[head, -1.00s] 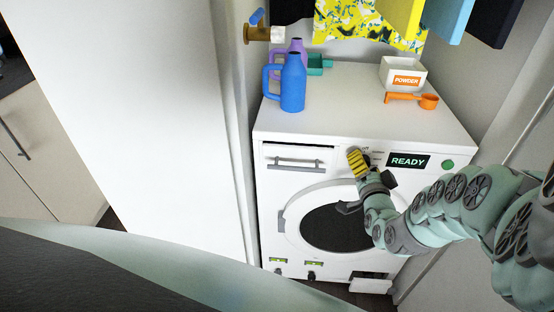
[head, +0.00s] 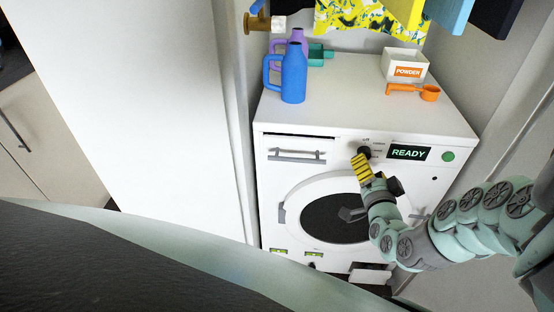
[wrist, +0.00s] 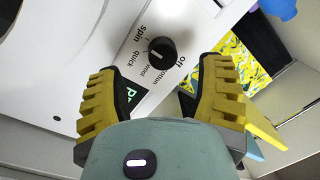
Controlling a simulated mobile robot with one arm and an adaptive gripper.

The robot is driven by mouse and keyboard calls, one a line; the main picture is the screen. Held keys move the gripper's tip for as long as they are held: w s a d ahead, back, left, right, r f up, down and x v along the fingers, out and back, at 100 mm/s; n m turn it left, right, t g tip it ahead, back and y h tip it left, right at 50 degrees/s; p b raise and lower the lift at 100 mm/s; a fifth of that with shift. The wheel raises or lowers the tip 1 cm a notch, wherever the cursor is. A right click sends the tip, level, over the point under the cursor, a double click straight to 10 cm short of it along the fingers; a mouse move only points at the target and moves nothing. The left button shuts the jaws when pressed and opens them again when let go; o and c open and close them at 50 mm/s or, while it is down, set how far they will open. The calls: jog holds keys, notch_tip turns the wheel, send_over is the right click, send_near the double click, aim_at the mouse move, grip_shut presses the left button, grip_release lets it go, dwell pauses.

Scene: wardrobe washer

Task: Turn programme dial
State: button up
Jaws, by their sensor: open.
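The programme dial (wrist: 162,52) is a black round knob with a white pointer line on the washer's front panel. Labels around it read off, cotton, wool, quick and spin. In the wrist view the pointer lies between quick and wool on one side or the opposite side; I cannot tell its exact setting. In the head view the dial (head: 364,152) is just above my yellow fingertips. My gripper (wrist: 165,95) is open and empty, its two ridged yellow fingers spread either side of the dial's line, with the dial ahead of the tips.
The washer (head: 300,175) has a READY display (head: 408,153) and a green button (head: 447,155) right of the dial. On top stand a blue jug (head: 293,75), a powder box (head: 405,66) and an orange scoop (head: 415,91). Clothes hang above.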

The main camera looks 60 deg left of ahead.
jog(key=v, duration=0.2)
jog(key=shift+s+d, duration=0.15)
jog(key=shift+d, duration=0.15)
jog(key=shift+r, duration=0.1)
dwell(0.7)
